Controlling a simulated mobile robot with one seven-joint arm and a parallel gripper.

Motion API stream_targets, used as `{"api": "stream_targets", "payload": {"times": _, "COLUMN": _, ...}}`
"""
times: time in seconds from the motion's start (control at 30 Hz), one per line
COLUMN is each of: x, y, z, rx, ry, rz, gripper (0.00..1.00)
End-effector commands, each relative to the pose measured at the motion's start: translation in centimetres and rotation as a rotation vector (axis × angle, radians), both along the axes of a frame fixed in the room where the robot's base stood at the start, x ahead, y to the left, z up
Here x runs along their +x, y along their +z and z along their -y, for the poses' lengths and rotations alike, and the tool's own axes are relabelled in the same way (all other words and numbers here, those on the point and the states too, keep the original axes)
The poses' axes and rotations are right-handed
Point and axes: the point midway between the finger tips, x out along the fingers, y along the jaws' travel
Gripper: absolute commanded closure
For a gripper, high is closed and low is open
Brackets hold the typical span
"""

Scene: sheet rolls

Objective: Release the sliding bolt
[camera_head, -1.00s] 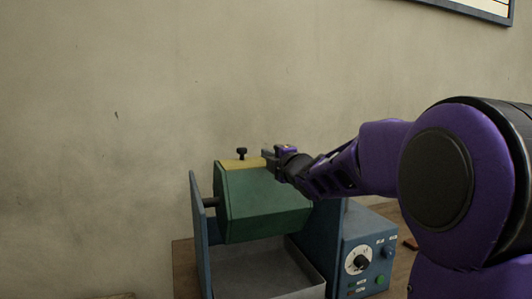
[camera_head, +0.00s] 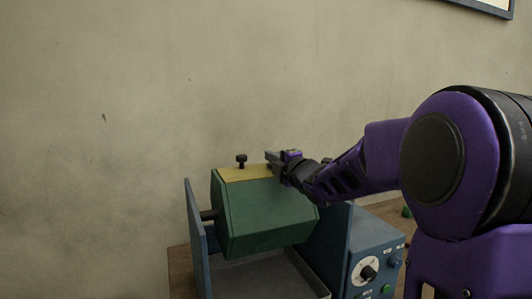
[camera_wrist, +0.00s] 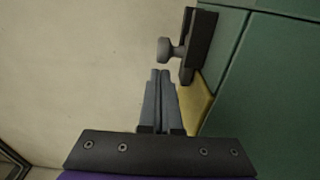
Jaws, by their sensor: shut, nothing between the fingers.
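A green many-sided drum (camera_head: 265,217) hangs in a blue machine frame, with a yellow strip (camera_head: 247,174) along its top. A black knob (camera_head: 241,160) stands up at the left part of the strip. In the wrist view this knob (camera_wrist: 168,50) sticks out from a dark block (camera_wrist: 199,46) on the drum; I take it to be the bolt. My gripper (camera_head: 269,158) is at the right end of the strip, apart from the knob. In the wrist view my gripper's fingers (camera_wrist: 160,76) are together and empty, pointing towards the knob with a small gap.
A grey tray (camera_head: 262,279) lies under the drum. The blue side plate (camera_head: 198,235) stands at the left, and a control box (camera_head: 374,262) with a dial and buttons at the right. A plain wall is behind; the space above the drum is clear.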

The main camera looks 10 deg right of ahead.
Motion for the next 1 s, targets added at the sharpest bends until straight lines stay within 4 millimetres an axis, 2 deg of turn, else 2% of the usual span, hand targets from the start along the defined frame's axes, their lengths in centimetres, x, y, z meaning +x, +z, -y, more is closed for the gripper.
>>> {"api": "stream_targets", "payload": {"times": 0.57, "x": -0.2, "y": 0.0, "z": 0.5, "rx": 0.001, "ry": 0.002, "rz": 0.000, "gripper": 1.00}}
{"api": "stream_targets", "payload": {"times": 0.8, "x": 0.4, "y": 0.0, "z": 3.5, "rx": 0.000, "ry": 0.000, "rz": 0.000, "gripper": 1.00}}
{"api": "stream_targets", "payload": {"times": 1.0, "x": 0.4, "y": 0.0, "z": 3.8, "rx": 0.002, "ry": 0.001, "rz": -0.001, "gripper": 1.00}}
